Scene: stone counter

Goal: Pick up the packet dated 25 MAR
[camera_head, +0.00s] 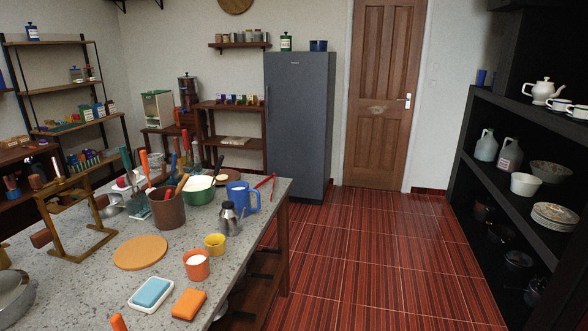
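I cannot pick out a packet dated 25 MAR; no date is legible at this size. Small colourful items (238,99) stand in a row on the brown shelf unit left of the fridge, too small to tell if they are packets. Flat pale items (235,140) lie on the shelf below them. Box-like items (60,127) also stand on the left wall shelves, their labels unreadable. My gripper is not in view.
The stone counter (75,275) at front left holds a brown utensil crock (167,210), a blue mug (241,198), an orange cup (196,265) and a blue sponge on a dish. A grey fridge (298,125) and dark right-hand shelves (500,170) flank open red floor (365,260).

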